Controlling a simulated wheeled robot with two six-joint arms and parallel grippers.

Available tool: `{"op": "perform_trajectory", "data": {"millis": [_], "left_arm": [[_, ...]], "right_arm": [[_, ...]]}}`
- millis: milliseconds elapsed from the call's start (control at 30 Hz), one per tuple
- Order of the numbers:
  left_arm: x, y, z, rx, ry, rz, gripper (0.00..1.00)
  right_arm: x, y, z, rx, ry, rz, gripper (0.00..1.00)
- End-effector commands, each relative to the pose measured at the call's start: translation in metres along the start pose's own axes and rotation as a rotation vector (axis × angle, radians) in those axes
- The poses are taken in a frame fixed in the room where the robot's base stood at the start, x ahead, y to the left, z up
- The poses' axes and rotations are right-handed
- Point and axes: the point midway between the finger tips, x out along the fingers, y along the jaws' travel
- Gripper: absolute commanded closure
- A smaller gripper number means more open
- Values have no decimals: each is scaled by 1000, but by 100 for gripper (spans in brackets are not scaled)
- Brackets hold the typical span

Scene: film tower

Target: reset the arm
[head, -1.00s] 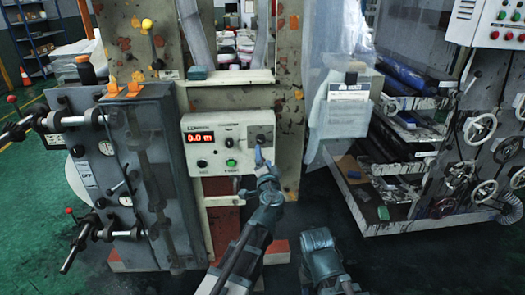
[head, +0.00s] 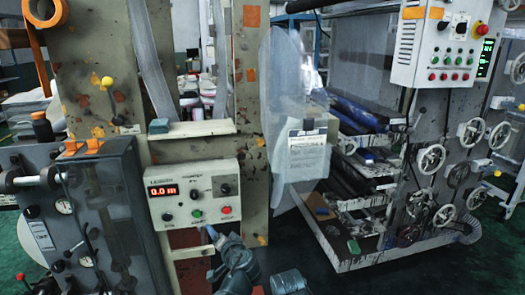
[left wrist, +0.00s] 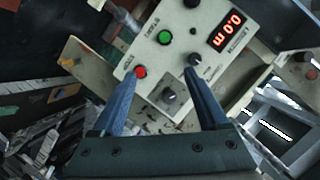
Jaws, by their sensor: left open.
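My left gripper (head: 211,233) is in the lower middle of the head view, just below the lower edge of a white control box (head: 182,203). In the left wrist view its blue fingers (left wrist: 163,72) are apart with nothing between them. The box face lies in front of them, with a red button (left wrist: 141,72), a green button (left wrist: 165,38), black knobs (left wrist: 169,96) and a red display (left wrist: 227,31). The head view shows the display (head: 164,191) reading about 0.0 m and the red button (head: 226,210) uncovered. Part of my right arm shows at the bottom; its gripper is out of view.
A grey machine block with handles (head: 75,215) stands at left. A shelf (head: 190,129) juts out above the box. At right are a clear hanging sheet (head: 290,90), a rack of rolls (head: 345,200), handwheels (head: 430,158) and a button cabinet (head: 437,50). Dark floor lies lower right.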

Motion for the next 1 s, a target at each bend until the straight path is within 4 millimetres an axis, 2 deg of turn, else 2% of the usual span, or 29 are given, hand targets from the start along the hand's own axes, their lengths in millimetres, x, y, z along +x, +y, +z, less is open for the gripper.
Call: {"op": "perform_trajectory", "data": {"millis": [33,167,233,400,500,600,700,1000], "left_arm": [[-16,2,15,-29,-102,57,23],[-57,34,63,-67,-373,254,23],[-87,54,82,-64,-502,378,23],[-161,88,110,-21,-727,662,23],[-193,99,116,8,-801,783,23],[-212,104,119,26,-840,852,23],[-219,106,120,35,-853,881,23],[-218,106,121,34,-854,881,23]], "right_arm": [[-17,2,1,0,0,0,50],[-36,3,2,0,0,0,50],[-45,4,3,0,0,0,50],[-61,6,4,0,0,0,50],[-66,6,4,0,0,0,50],[-68,6,4,0,0,0,50],[-68,6,4,0,0,0,50],[-67,6,4,0,0,0,50]]}}
